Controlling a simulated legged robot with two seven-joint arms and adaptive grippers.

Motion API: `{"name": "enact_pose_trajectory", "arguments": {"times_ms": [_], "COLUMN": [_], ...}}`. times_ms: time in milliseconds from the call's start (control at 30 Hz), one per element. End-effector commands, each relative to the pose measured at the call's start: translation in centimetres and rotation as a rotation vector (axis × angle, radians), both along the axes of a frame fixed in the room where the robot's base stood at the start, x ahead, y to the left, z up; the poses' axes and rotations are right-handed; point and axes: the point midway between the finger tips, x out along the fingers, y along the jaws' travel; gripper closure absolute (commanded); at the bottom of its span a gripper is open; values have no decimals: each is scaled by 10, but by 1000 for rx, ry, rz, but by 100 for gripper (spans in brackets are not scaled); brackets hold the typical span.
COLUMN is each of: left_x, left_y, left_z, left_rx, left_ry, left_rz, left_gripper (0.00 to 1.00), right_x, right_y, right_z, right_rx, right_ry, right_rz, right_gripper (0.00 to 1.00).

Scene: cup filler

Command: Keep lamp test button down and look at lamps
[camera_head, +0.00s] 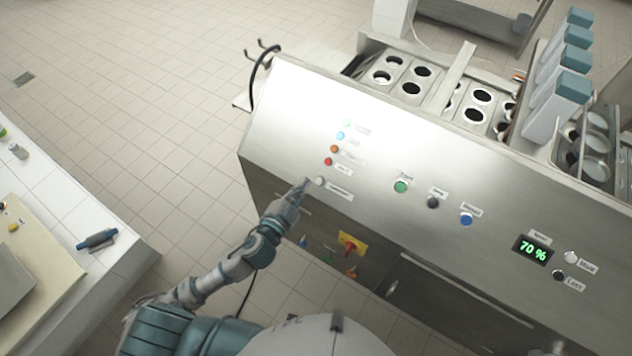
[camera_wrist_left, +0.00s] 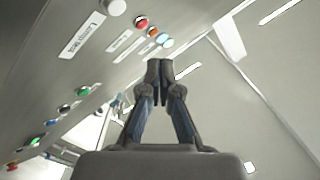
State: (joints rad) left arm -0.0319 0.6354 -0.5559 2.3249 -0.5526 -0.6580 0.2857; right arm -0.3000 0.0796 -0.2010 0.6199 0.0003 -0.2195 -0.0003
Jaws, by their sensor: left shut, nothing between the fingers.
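The lamp test button (camera_head: 320,181) is a pale round knob on the sloped steel panel, with a label beside it. It also shows in the left wrist view (camera_wrist_left: 115,7), above a label reading "Lamp test". My right gripper is not in view.
The panel also carries a green button (camera_head: 400,187), a black button (camera_head: 433,202), a blue button (camera_head: 466,220) and a display (camera_head: 532,249) reading 70 %. A red and yellow switch (camera_head: 351,244) sits below. A white-tiled counter (camera_head: 75,160) stands at the left, with open floor between.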

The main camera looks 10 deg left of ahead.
Motion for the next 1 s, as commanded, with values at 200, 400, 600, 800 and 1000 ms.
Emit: {"name": "enact_pose_trajectory", "arguments": {"times_ms": [200,400,600,800,1000], "left_x": [21,35,40,41,41], "left_y": [-8,-11,-12,-13,-15], "left_z": [-27,-42,-47,-47,-47], "left_rx": [0,-3,-3,-2,-1], "left_ry": [-1,-1,-1,-1,-1], "left_rz": [0,1,0,0,0], "left_gripper": [100,100,100,100,100], "right_x": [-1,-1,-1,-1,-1], "right_y": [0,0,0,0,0], "right_z": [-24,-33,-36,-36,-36], "right_rx": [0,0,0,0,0], "right_ry": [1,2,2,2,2], "right_rz": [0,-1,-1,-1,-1], "right_gripper": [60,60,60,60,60]}}
